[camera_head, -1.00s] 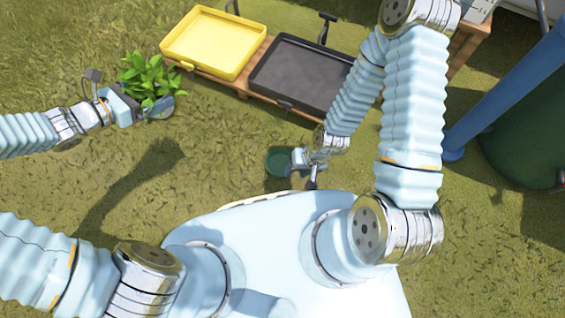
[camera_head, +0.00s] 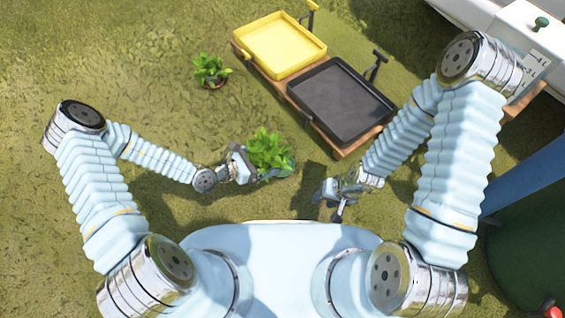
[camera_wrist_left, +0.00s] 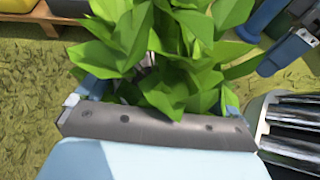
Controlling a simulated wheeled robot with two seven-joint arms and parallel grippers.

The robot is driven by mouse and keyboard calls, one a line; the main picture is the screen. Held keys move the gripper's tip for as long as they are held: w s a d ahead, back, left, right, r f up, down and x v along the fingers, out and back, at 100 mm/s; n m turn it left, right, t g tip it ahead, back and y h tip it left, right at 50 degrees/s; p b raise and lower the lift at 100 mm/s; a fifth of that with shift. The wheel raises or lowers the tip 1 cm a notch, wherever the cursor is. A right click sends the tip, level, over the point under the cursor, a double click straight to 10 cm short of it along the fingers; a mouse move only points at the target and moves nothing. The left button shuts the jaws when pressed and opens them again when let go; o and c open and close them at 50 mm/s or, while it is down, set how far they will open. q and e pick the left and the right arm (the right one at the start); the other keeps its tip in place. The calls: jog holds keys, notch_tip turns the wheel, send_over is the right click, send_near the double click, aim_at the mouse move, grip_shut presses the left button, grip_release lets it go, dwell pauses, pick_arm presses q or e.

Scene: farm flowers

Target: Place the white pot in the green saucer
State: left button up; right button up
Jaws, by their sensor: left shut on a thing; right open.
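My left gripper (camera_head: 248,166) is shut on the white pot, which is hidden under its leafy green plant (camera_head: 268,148). The leaves also fill the upper middle of the left wrist view (camera_wrist_left: 160,60), between the finger edges. A dark green rim, seemingly the green saucer (camera_head: 291,165), shows at the right edge of the leaves. The plant overlaps most of it, and I cannot tell whether the pot touches it. My right gripper (camera_head: 334,194) is open and empty, to the right of and below the saucer.
A yellow tray (camera_head: 280,46) and a black tray (camera_head: 342,100) stand on a wooden board behind. Another potted plant (camera_head: 211,72) stands on the grass at the back left. A large dark green container (camera_head: 525,255) is at the right. Open grass lies to the left.

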pick_arm(q)
jog(key=s+d+f, duration=0.3)
jog(key=d+f, duration=0.1)
jog(key=b, duration=1.1)
send_over(281, 165)
jog(key=shift+m+g+h, duration=0.3)
jog(key=shift+s+a+f, duration=0.1)
jog(key=shift+s+f, duration=0.05)
jog(key=shift+f, duration=3.1)
jog(key=shift+s+a+f, duration=0.1)
jog(key=shift+f, duration=3.1)
